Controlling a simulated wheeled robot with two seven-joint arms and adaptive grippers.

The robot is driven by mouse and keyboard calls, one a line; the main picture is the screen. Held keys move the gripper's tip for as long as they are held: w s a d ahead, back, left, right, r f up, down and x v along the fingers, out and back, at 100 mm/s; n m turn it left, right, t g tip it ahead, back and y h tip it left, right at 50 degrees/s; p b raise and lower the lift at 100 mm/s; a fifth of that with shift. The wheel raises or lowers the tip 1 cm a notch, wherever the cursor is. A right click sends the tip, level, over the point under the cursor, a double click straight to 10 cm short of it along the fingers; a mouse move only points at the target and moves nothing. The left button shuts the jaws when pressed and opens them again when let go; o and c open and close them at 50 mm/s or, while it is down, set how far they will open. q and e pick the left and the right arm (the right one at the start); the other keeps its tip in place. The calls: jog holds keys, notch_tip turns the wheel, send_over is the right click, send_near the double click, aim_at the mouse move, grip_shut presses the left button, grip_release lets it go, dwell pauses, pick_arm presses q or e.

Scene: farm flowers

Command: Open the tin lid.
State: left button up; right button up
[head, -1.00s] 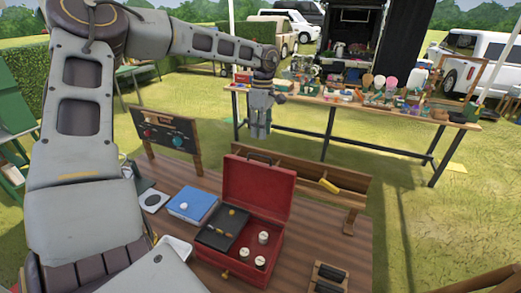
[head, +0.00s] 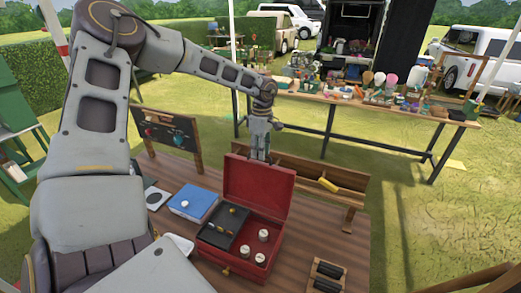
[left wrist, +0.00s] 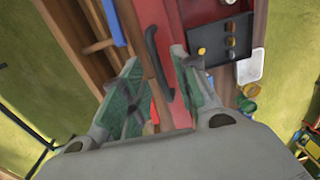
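The red tin (head: 228,262) stands on the wooden table with its lid (head: 258,190) raised and leaning slightly back. Inside are a black tray (head: 222,228) with small pieces and a few white-topped pots (head: 262,235). My left gripper (head: 260,156) points down just behind the lid's top edge, which hides its fingertips in the head view. In the left wrist view the left gripper (left wrist: 157,58) has its fingers apart, with the red lid (left wrist: 175,95) and its black handle (left wrist: 155,62) showing between and beyond them. Contact cannot be told. My right gripper is not in view.
A blue box (head: 192,203) lies left of the tin. A dark panel with knobs (head: 165,135) stands at the back left. A wooden rack (head: 305,178) with a yellow item (head: 328,185) runs behind the tin. A black-roller item (head: 327,275) lies at front right.

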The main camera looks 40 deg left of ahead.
pick_arm(q)
jog(key=c, duration=0.7)
grip_shut()
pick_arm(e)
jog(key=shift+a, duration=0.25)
pick_arm(q)
jog(key=shift+s, duration=0.1)
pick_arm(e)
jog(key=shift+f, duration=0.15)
pick_arm(q)
jog(key=shift+s+d+r+t+b, duration=0.15)
jog(key=shift+s+r+t+b, duration=0.1)
jog(key=shift+s+b, duration=0.2)
jog(key=shift+s+d+r+t+b, duration=0.1)
jog(key=shift+s+t+b, duration=0.2)
jog(key=shift+s, duration=0.15)
jog(key=s+d+b, duration=0.2)
jog(key=s, duration=0.4)
jog(key=shift+s+d+r, duration=0.15)
jog(key=shift+s, duration=0.25)
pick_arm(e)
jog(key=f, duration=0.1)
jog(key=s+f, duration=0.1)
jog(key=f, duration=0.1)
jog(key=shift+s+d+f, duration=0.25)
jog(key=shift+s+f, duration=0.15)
